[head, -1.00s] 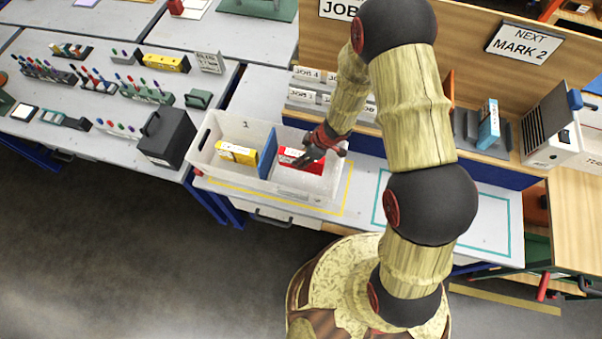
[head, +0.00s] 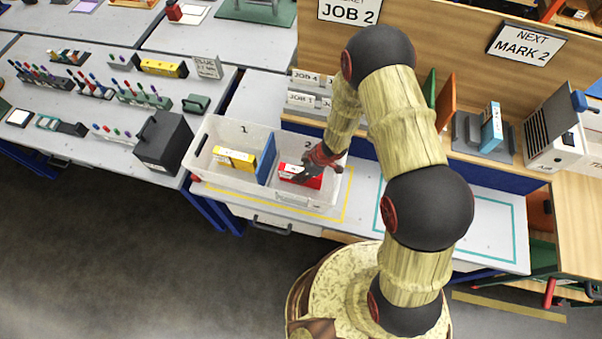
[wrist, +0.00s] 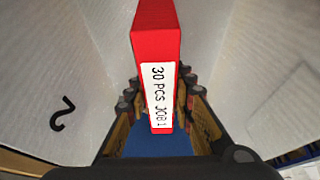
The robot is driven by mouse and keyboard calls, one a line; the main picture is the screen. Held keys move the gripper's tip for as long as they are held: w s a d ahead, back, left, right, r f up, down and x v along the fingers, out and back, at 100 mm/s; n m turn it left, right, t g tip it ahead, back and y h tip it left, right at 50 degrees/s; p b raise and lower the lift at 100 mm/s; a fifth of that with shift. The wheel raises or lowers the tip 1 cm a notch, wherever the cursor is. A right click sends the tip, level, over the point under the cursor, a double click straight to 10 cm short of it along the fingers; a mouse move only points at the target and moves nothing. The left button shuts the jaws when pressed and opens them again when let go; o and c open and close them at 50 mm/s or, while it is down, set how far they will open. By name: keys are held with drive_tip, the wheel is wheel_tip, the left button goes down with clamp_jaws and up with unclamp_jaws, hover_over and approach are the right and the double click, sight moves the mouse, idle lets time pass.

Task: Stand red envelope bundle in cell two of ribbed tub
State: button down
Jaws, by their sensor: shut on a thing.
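The ribbed tub (head: 205,178) is a translucent white bin with a blue divider (head: 266,158) between cell one on the left and cell two on the right. The red envelope bundle (head: 312,183) is inside cell two, upright as far as I can see. My gripper (head: 310,168) reaches into cell two and is shut on the bundle. In the wrist view the red bundle (wrist: 156,45) shows a white label reading "30 PCS JOB 1", between my fingers (wrist: 160,110). Whether its lower edge touches the tub floor is hidden.
A yellow bundle (head: 235,158) stands in cell one. A black box (head: 164,140) is left of the tub. A file rack (head: 305,100) stands behind it. A teal-outlined area (head: 485,225) on the right of the bench is clear.

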drive_tip(key=c, duration=1.5)
unclamp_jaws()
drive_tip(key=shift+f, duration=0.1)
drive_tip(key=shift+c, duration=0.2)
